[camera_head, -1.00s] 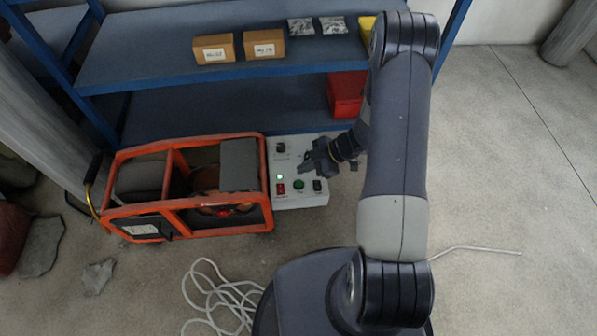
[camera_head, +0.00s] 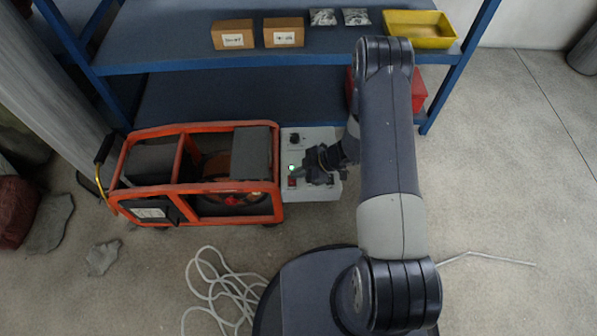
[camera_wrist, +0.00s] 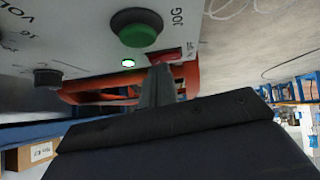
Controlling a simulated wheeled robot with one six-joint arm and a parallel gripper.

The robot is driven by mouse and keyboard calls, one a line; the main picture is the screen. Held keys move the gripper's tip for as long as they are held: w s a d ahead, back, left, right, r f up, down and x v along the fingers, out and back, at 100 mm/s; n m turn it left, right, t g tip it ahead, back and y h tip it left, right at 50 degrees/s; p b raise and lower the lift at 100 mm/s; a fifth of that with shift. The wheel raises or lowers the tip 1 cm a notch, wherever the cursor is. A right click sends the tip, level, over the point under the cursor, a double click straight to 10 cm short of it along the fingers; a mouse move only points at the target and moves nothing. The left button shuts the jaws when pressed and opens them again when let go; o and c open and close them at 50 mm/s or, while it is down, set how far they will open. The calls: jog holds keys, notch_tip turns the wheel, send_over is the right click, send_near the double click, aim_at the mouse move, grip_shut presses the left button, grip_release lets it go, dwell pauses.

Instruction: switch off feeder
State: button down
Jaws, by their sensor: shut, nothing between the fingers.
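The feeder (camera_head: 200,222) is an orange-framed machine on the floor at left. Its pale grey control box (camera_head: 320,134) is at its right side. My gripper (camera_head: 302,174) is shut and empty over the box's lower part, hiding some controls. In the wrist view, the shut fingertips (camera_wrist: 157,72) are very close to the red rocker switch (camera_wrist: 168,56); I cannot tell if they touch it. The green lamp (camera_wrist: 128,62) beside it is lit. A green round button (camera_wrist: 137,28) marked JOG and a black knob (camera_wrist: 47,77) also show on the panel.
A blue shelf (camera_head: 170,45) behind holds two cardboard boxes (camera_head: 283,33), two small bags and a yellow tray (camera_head: 420,42). A red bin (camera_head: 419,92) is low behind my arm. A loose white cable (camera_head: 212,285) lies on the floor. Open floor is at right.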

jog(key=shift+w+f, duration=0.1)
jog(key=shift+f, duration=0.15)
jog(key=shift+s, duration=0.9)
